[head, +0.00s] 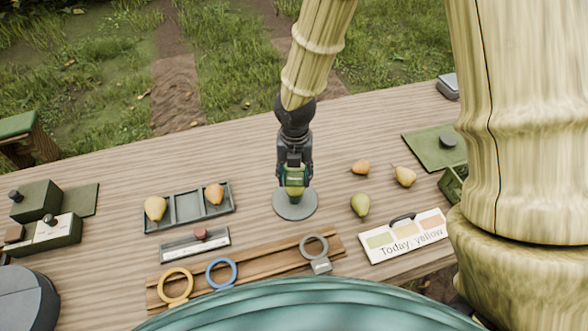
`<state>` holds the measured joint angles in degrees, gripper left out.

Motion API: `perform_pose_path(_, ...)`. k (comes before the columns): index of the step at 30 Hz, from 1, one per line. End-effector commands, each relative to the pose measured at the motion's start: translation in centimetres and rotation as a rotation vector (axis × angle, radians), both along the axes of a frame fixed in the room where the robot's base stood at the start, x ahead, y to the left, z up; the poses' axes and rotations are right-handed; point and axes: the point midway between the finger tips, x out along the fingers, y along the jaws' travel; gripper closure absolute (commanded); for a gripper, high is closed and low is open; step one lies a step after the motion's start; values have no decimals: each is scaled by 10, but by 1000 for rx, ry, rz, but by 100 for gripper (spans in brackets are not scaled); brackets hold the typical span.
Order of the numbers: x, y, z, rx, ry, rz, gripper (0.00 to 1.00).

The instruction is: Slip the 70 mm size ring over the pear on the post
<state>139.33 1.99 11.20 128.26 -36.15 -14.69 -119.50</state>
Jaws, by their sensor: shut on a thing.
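My gripper (294,172) points down over the round grey base (296,210) of the post, at the middle of the table. It is shut on a green piece (293,182), which looks like a size ring; its size mark cannot be read. A yellow-green pear (295,191) shows just below the jaws, above the base. The green piece is at the pear's upper part; whether it is around the pear or only above it cannot be told. The jaws hide much of both, and the post is hidden.
A wooden rack (262,263) in front holds a yellow ring (175,286), a blue ring (221,272) and a grey ring (314,248), with a gap between blue and grey. A grey tray (189,208) with two pears stands left. Loose pears (361,204) and a sign (404,237) lie right.

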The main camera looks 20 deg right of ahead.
Motion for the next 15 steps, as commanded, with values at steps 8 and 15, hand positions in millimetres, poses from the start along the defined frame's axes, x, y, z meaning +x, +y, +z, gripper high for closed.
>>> perform_pose_path(8, 0, 1, -10, 0, 0, -1, 74)
perform_pose_path(15, 0, 1, -18, 0, 0, -2, 74)
